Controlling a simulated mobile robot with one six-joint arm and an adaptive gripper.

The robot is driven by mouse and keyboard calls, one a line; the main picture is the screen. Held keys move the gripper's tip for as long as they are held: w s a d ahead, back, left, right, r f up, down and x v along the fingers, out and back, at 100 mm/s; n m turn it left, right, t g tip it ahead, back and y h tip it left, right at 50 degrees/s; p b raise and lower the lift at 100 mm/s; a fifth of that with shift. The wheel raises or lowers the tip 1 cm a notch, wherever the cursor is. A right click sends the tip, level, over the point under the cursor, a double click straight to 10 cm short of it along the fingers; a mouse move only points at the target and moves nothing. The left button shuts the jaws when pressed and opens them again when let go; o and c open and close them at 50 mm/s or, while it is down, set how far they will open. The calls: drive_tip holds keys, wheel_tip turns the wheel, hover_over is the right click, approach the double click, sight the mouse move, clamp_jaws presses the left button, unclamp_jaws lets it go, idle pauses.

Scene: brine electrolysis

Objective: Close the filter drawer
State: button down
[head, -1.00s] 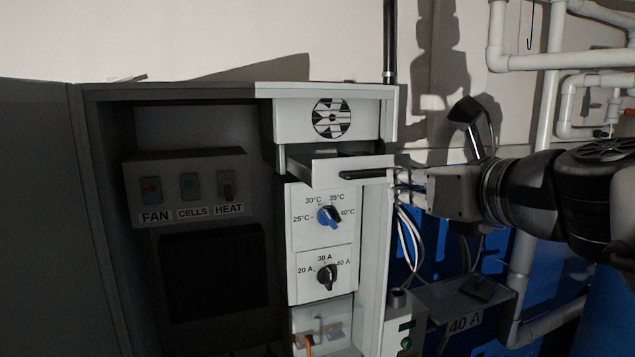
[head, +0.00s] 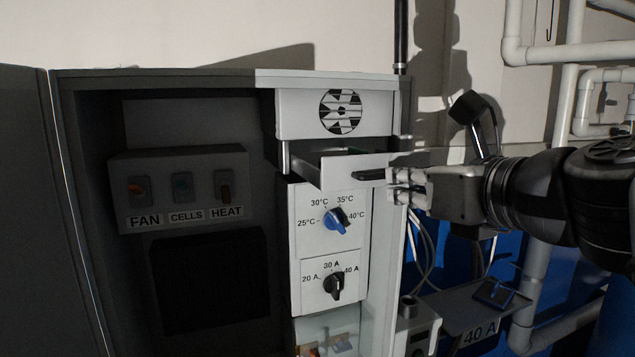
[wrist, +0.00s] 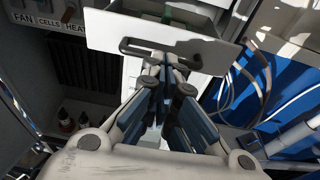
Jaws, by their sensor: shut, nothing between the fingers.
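The filter drawer (head: 340,170) is a white-fronted drawer below the fan panel, pulled partly out of the cabinet. Its dark handle (head: 370,174) is on its front. In the wrist view the drawer front (wrist: 205,50) spans the top of the picture, with the handle (wrist: 150,50) across it. My gripper (head: 392,182) is at the right end of the drawer front, close to the handle. In the wrist view my gripper (wrist: 165,75) has its fingers together, with the tips near the handle and drawer front. I cannot tell whether they touch. Nothing shows between the fingers.
Below the drawer are a blue temperature knob (head: 337,220) and a black current knob (head: 334,286). A switch box (head: 180,188) for fan, cells and heat sits inside the open cabinet at left. White pipes (head: 570,55) and cables are at right.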

sight(356, 165)
drive_tip(key=r+p+x, duration=0.1)
drive_tip(key=x, duration=0.3)
drive_tip(key=r+p+x, duration=0.1)
drive_tip(key=x, duration=0.4)
drive_tip(key=r+p+x, duration=0.1)
drive_tip(key=x, duration=0.4)
drive_tip(key=shift+w, duration=0.45)
drive_tip(key=shift+p, duration=0.4)
